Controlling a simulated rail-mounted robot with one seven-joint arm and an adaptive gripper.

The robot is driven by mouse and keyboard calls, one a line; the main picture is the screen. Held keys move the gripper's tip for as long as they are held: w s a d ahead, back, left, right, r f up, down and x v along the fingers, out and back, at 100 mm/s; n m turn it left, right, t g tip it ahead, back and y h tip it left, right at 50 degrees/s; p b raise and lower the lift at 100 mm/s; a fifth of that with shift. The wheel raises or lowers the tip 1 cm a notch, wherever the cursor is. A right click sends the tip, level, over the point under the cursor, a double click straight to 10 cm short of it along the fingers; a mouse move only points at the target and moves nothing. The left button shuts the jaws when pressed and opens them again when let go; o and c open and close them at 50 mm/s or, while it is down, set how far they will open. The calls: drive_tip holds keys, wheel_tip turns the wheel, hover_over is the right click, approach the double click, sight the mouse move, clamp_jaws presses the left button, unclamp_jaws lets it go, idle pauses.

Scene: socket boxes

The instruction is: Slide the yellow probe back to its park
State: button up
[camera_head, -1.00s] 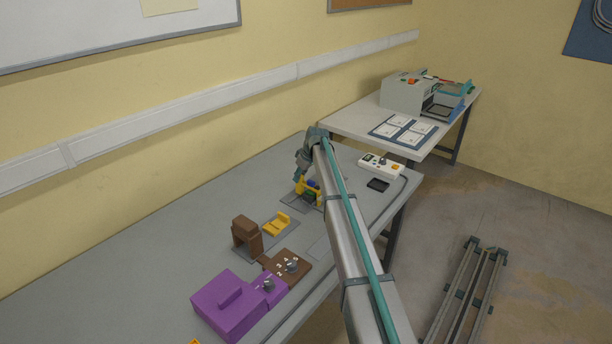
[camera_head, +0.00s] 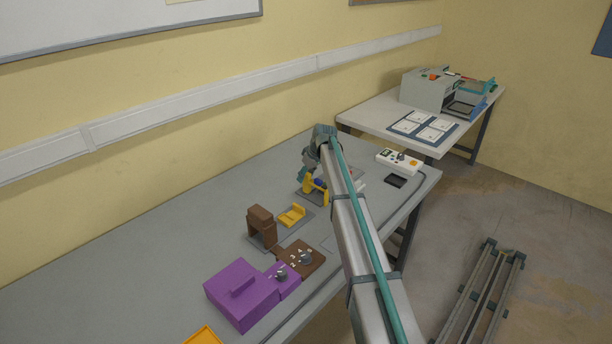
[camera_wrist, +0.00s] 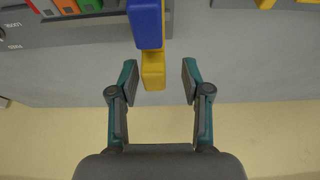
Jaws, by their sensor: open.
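A yellow piece with a blue block (camera_head: 320,183) stands on the grey bench in the head view, partly hidden by my arm. Which yellow part is the probe I cannot tell for sure. In the wrist view a blue block (camera_wrist: 146,22) ends in a yellow tip (camera_wrist: 153,70). My gripper (camera_wrist: 158,82) is open, with one finger on each side of the yellow tip and a gap to both. In the head view the gripper is mostly hidden. A second yellow piece (camera_head: 292,215) sits on a grey plate left of it.
A brown block (camera_head: 261,226), a brown dial box (camera_head: 300,258) and a purple box (camera_head: 242,298) stand nearer on the bench. A white control box (camera_head: 399,160) is to the right. Red, orange and green parts (camera_wrist: 88,4) show in the wrist view.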

drive_tip(key=v, duration=1.2)
